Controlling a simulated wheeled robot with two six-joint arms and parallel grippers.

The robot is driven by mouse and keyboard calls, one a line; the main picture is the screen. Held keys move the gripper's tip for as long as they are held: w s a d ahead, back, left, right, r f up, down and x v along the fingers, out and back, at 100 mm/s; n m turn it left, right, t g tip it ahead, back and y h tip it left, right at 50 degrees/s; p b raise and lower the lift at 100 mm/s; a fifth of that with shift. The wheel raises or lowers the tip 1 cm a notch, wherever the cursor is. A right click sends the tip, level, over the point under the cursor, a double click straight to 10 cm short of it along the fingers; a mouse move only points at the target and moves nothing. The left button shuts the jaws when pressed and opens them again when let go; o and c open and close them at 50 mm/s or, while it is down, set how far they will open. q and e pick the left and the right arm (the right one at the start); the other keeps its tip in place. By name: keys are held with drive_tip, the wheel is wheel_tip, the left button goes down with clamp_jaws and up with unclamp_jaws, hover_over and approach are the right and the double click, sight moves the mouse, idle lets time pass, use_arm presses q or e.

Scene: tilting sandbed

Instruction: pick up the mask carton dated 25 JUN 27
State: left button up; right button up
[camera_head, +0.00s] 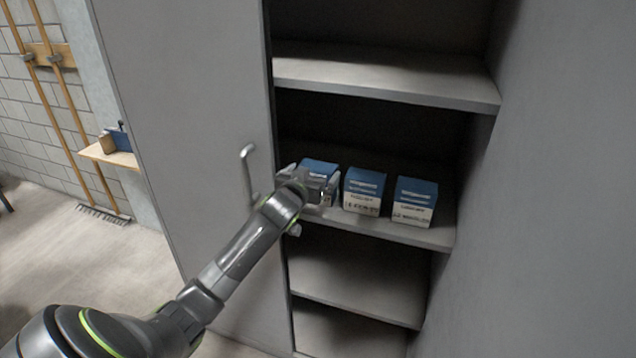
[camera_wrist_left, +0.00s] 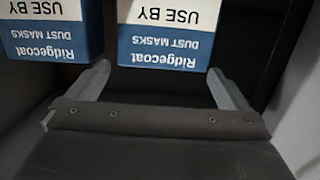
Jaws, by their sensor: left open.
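Three blue-and-white mask cartons stand in a row on a cabinet shelf: a left carton (camera_head: 320,166), a middle carton (camera_head: 364,191) and a right carton (camera_head: 414,202). Their dates are too small to read in the head view. My left gripper (camera_head: 314,188) is in front of the left carton and hides most of its front. In the wrist view, upside down, the open fingers (camera_wrist_left: 160,74) point at a carton (camera_wrist_left: 167,46) reading "Ridgecoat DUST MASKS USE BY"; its date is cut off. A second carton (camera_wrist_left: 52,38) shows beside it. My right gripper is not in view.
The cartons' shelf (camera_head: 385,231) has another shelf (camera_head: 385,80) above and more below. A grey door (camera_head: 190,110) with a handle (camera_head: 248,172) stands left of the opening, close to my left gripper. A grey panel (camera_head: 545,190) bounds the right.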

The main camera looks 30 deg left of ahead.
use_arm(q)
drive_tip(key=shift+p+x, duration=0.4)
drive_tip(key=shift+x, duration=2.25)
drive_tip(key=shift+s+a+f, duration=0.1)
drive_tip(key=shift+a+f, duration=0.05)
drive_tip(key=c, duration=1.1)
